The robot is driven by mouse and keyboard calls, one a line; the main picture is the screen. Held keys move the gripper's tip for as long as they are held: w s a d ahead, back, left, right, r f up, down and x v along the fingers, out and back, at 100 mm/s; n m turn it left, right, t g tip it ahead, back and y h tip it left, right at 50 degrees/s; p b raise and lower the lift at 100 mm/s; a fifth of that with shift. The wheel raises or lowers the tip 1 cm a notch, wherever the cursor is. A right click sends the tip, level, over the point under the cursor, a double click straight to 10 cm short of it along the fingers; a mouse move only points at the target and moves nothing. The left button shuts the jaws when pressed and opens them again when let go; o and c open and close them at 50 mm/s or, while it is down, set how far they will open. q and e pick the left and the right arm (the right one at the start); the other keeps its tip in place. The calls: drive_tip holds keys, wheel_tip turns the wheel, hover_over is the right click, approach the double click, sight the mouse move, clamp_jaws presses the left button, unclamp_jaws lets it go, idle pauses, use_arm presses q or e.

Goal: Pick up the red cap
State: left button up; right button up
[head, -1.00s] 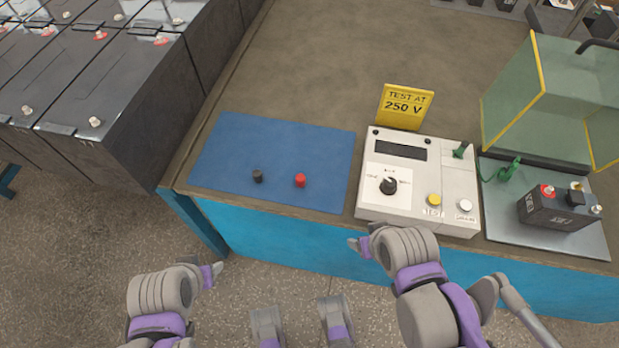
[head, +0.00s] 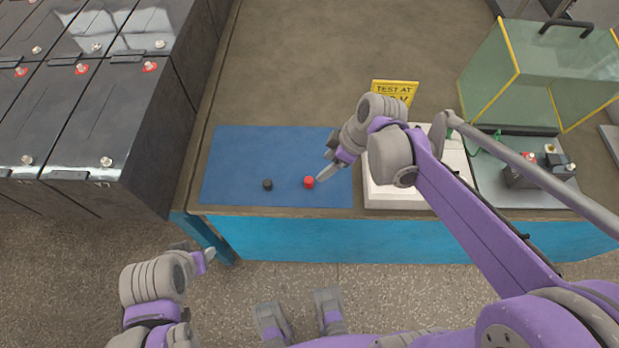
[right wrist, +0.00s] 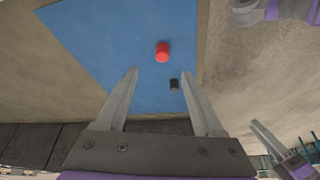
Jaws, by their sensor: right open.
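The red cap (head: 309,182) stands on the blue mat (head: 235,165), just right of a small black cap (head: 267,185). My right gripper (head: 324,174) is above the mat, close to the right of the red cap. In the right wrist view the red cap (right wrist: 162,52) lies beyond the open fingertips (right wrist: 158,72), apart from them, and the black cap (right wrist: 174,85) is nearer, by the right finger. Nothing is between the fingers' tips and the red cap. My left gripper (head: 208,256) is over the floor in front of the bench; its jaw opening cannot be made out.
The white tester (head: 455,160) stands right of the mat, partly hidden by my right arm. A yellow sign (head: 396,90) is behind it. A small battery (head: 535,170) and glass guard (head: 490,85) are further right. Large black batteries (head: 100,110) stand left. The bench behind the mat is clear.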

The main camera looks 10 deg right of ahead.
sight(310, 180)
drive_tip(key=b+x, duration=0.2)
drive_tip(key=x, duration=0.8)
drive_tip(key=shift+s+a+f, duration=0.1)
drive_tip(key=shift+a+f, duration=0.15)
clamp_jaws()
